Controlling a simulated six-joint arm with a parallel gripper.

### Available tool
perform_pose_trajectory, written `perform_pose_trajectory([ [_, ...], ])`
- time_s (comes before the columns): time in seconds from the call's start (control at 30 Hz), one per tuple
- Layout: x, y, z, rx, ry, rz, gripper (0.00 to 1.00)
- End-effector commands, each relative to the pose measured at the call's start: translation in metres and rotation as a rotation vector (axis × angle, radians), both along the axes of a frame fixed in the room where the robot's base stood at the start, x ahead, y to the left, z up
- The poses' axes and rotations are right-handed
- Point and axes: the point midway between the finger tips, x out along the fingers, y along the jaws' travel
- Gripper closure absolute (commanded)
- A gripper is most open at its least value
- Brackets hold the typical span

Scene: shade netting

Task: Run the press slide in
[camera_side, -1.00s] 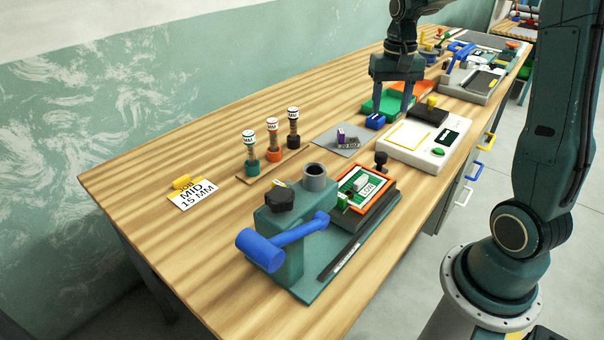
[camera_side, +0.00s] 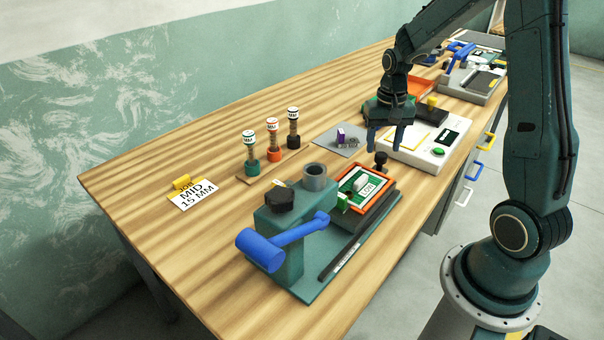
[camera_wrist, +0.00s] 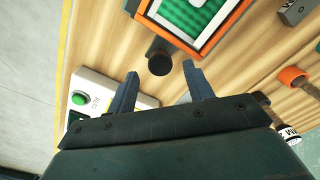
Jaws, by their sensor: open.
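The press (camera_side: 282,236) is a green body on a base plate, with a blue lever (camera_side: 265,250) and a black knob on top. Its slide (camera_side: 386,200) carries an orange frame around a green and white piece and sits out in front of the press head. A black slide knob (camera_side: 381,159) stands at the slide's far end; it also shows in the wrist view (camera_wrist: 159,57). My gripper (camera_side: 388,148) is open and empty, pointing down just beyond that knob. In the wrist view, my fingertips (camera_wrist: 161,73) are spread on either side of the knob's near side, not visibly touching it.
A white device with a green button (camera_side: 438,152) lies close behind my gripper. Several capped posts (camera_side: 272,140) stand left on a strip. A yellow-tabbed card (camera_side: 192,195) lies at left.

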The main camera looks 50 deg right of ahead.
Motion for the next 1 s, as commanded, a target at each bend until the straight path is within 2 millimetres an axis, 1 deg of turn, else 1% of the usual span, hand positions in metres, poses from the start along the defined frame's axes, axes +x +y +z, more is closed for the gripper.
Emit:
perform_pose_trajectory([
  [0.1,-0.001,0.000,-0.014,0.002,0.004,0.000,0.48],
  [0.23,0.000,0.000,-0.024,0.001,0.002,0.000,0.48],
  [0.4,0.000,0.000,-0.028,0.000,0.000,0.000,0.48],
  [0.63,0.000,0.000,-0.028,0.000,0.000,0.000,0.48],
  [0.67,0.000,0.000,-0.028,0.000,0.000,0.000,0.52],
  [0.8,0.000,0.000,-0.028,0.000,0.000,0.000,0.80],
  [0.87,0.000,0.000,-0.028,0.000,0.000,0.000,0.91],
  [0.9,0.000,0.000,-0.028,0.000,0.000,0.000,0.99],
  [1.0,0.000,0.000,-0.028,0.000,0.000,0.000,1.00],
])
